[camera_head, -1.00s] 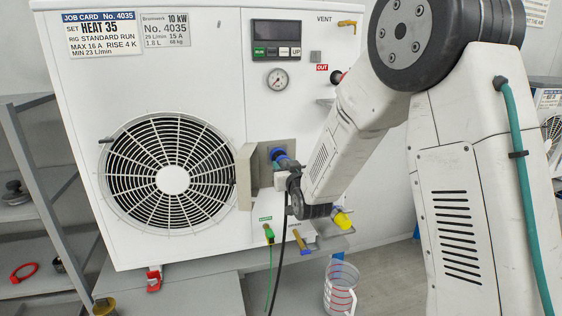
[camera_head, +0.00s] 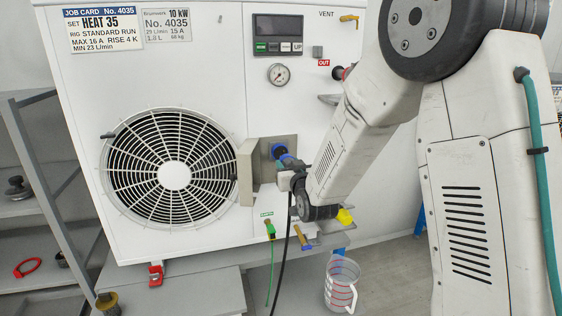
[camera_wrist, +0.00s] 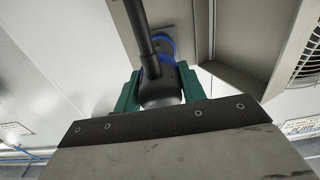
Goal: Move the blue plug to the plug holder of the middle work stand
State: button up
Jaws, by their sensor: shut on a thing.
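The blue plug (camera_head: 291,162) is at the metal bracket on the front of the white unit, with a black cable (camera_head: 287,235) hanging below it. Next to it on the bracket is a blue round fitting (camera_head: 279,151). My gripper (camera_head: 288,181) is at the plug, partly hidden by my wrist. In the wrist view my gripper's teal fingers (camera_wrist: 160,88) are shut around the plug's dark body, with the black cable (camera_wrist: 145,30) running up across the picture. A blue ring (camera_wrist: 170,46) shows just beyond, against the metal plate. I cannot tell whether the plug is seated in the fitting.
The metal bracket's side plate (camera_head: 246,172) stands out left of the plug, beside the fan grille (camera_head: 173,175). A clear jug (camera_head: 342,283) stands lower right. Grey shelving (camera_head: 45,190) is at left.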

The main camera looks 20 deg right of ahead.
jog(key=s+d+f, duration=0.1)
jog(key=s+f, duration=0.2)
jog(key=f, duration=0.6)
jog(key=s+d+f, duration=0.2)
jog(key=s+f, duration=0.1)
jog(key=f, duration=0.7)
jog(key=shift+s+f, duration=0.3)
jog(key=shift+s, duration=0.1)
